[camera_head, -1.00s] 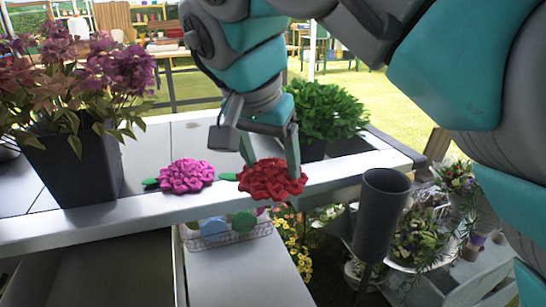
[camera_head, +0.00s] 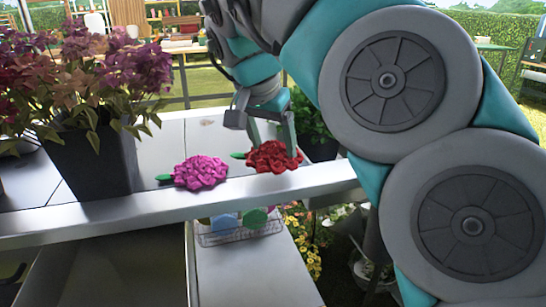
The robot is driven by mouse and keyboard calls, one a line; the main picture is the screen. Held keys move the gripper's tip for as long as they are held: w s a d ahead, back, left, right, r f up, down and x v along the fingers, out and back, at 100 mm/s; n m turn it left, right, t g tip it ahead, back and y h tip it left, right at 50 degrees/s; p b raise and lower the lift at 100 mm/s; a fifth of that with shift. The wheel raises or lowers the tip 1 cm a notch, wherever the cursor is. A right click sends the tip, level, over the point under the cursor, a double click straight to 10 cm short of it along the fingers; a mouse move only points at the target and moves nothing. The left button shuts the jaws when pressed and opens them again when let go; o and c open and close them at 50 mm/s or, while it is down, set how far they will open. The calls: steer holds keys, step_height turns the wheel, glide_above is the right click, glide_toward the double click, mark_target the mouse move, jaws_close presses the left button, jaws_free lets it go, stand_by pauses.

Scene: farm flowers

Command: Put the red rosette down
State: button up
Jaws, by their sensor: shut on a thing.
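The red rosette (camera_head: 272,157) is a ruffled red flower with a green leaf at its left. It is at the table's front part, right of the magenta rosette (camera_head: 201,173). My gripper (camera_head: 268,142) points down over the red rosette with its fingers on either side of it, shut on it. The fingertips are partly hidden by the petals. I cannot tell whether the rosette touches the tabletop.
The pale table (camera_head: 160,146) has a raised front edge (camera_head: 130,215). A dark pot (camera_head: 97,165) of purple flowers stands at the left, and a green leafy plant (camera_head: 312,122) stands behind my arm. A wire basket (camera_head: 238,232) sits below the edge.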

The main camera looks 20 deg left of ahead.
steer(key=shift+f, duration=1.4)
steer(key=o, duration=1.1)
steer(key=shift+f, duration=0.1)
